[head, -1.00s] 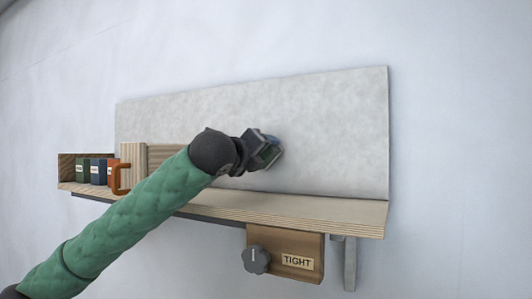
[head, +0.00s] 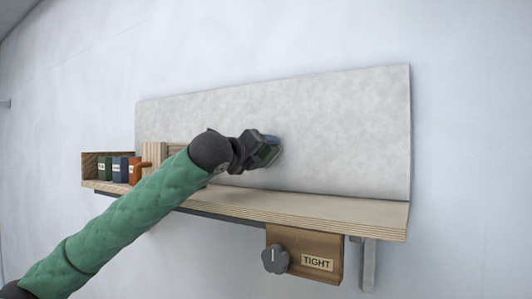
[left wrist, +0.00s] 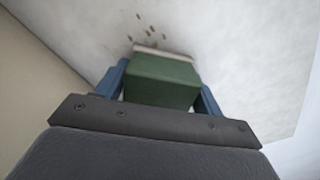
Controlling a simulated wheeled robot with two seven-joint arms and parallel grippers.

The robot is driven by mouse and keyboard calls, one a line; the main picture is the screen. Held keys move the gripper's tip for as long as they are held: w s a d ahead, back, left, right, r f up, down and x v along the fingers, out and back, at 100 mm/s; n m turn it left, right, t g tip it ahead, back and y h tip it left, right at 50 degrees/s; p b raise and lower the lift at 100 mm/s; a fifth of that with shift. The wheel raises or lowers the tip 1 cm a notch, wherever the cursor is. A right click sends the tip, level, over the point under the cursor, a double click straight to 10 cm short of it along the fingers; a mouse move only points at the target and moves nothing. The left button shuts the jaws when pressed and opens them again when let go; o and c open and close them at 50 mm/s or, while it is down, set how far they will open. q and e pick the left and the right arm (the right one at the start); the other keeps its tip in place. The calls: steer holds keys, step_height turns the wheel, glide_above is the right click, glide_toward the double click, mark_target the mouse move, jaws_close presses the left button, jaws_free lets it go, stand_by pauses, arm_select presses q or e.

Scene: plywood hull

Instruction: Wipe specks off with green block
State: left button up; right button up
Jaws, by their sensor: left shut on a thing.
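My left gripper (head: 272,148) is shut on the green block (left wrist: 162,80), held between its two blue fingers in the left wrist view. The block has a pale strip along its far edge, at or close to the grey board (head: 340,120); I cannot tell if it touches. Several small brown specks (left wrist: 149,32) sit on the board just beyond the block in the left wrist view. In the head view the gripper hides most of the block and the specks do not show. My right gripper is not in view.
A plywood shelf (head: 330,212) runs below the board. At its left end stand a green (head: 104,168), a blue (head: 120,168) and an orange (head: 136,170) labelled block. A knob (head: 275,260) and a "TIGHT" plate (head: 318,263) hang below. The board's right half is clear.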

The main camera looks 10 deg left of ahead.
mark_target(292, 152)
arm_select(q)
steer(key=shift+w+a, duration=0.35)
steer(key=shift+a, duration=0.55)
steer(key=shift+w+a, duration=0.3)
steer(key=shift+a, duration=0.6)
steer(key=a, duration=0.1)
steer(key=w+a, duration=0.1)
steer(key=a, duration=0.1)
steer(key=shift+w+a, duration=0.1)
steer(key=shift+s+d, duration=0.85)
steer(key=shift+d, duration=1.4)
steer(key=shift+s+d, duration=0.8)
steer(key=shift+d, duration=1.5)
steer(key=shift+s+d, duration=0.85)
steer(key=shift+d, duration=1.4)
steer(key=shift+w, duration=0.1)
steer(key=shift+w+a, duration=0.4)
steer(key=shift+a, duration=0.75)
steer(key=shift+w+a, duration=0.4)
steer(key=shift+a, duration=0.75)
steer(key=shift+w+a, duration=0.4)
steer(key=shift+a, duration=0.75)
